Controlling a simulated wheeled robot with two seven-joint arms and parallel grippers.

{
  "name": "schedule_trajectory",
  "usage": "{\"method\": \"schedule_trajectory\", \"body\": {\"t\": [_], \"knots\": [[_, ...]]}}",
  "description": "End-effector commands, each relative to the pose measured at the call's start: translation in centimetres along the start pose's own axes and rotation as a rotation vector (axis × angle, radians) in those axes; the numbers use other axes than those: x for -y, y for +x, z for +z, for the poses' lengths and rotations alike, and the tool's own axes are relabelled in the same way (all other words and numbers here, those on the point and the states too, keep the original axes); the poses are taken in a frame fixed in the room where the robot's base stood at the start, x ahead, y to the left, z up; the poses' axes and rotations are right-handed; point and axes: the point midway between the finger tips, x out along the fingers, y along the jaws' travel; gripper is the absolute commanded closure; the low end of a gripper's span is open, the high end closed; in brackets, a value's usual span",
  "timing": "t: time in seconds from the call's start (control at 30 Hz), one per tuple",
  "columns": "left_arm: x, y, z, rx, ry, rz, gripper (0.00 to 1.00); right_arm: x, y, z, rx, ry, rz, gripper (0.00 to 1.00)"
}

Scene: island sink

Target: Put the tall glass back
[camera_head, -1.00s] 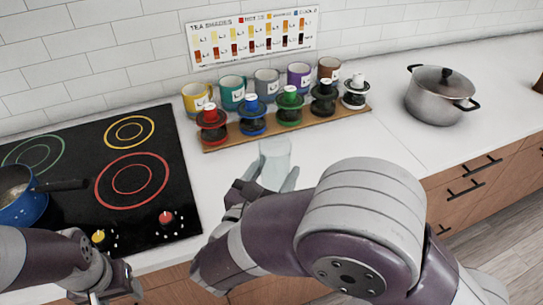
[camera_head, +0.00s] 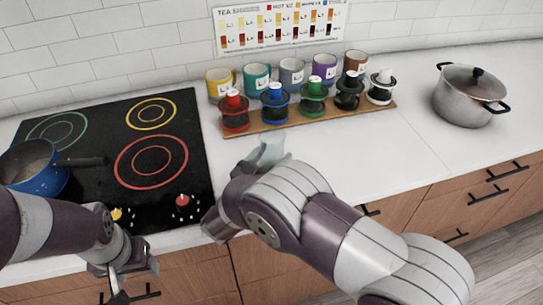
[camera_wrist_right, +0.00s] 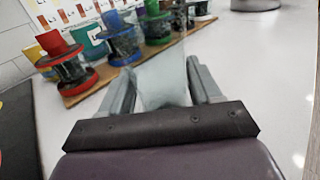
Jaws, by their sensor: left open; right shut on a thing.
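The tall glass (camera_head: 270,150) is clear and pale. My right gripper (camera_head: 264,160) is shut on it, over the white counter in front of the wooden board. In the right wrist view the glass (camera_wrist_right: 163,82) stands between the two fingers of the right gripper (camera_wrist_right: 165,88). It looks tilted in the head view. Whether its base touches the counter is hidden by my arm. My left gripper (camera_head: 128,275) is open and empty at the lower left, by the counter's front edge.
A wooden board (camera_head: 300,119) holds several colored tea jars, with several mugs behind it. A black cooktop (camera_head: 180,195) with a blue pan (camera_head: 35,182) is at the left. A steel pot (camera_head: 462,104) stands at the right. Counter right of the glass is clear.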

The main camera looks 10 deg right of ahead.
Motion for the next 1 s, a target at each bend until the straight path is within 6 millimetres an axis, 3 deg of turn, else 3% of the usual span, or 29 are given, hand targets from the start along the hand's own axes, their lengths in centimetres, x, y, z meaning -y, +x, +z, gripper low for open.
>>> {"method": "schedule_trajectory", "body": {"t": [0.27,0.3,0.37,0.4,0.77,1.0], "knots": [[0.0,0.7,0.1,0.0,0.0,0.0,0.4,0.0,0.0,-0.4,0.0,0.001,0.0,0.74],[0.0,0.7,0.1,0.0,0.0,0.0,0.4,0.0,0.0,-0.4,0.0,0.0,0.0,0.34],[0.0,0.5,0.1,0.0,0.0,0.0,0.4,0.0,0.0,-0.3,-0.001,0.0,0.0,0.14],[0.0,0.5,0.1,0.0,0.0,0.0,0.4,0.0,0.0,-0.3,-0.001,0.0,0.0,0.11],[0.0,-0.2,-0.1,-0.001,0.0,0.0,0.4,0.0,-0.2,0.3,0.0,0.0,0.001,0.11],[0.0,1.2,0.1,0.0,0.0,0.0,0.4,-0.1,-5.7,-0.2,0.0,0.002,0.006,0.11]]}}
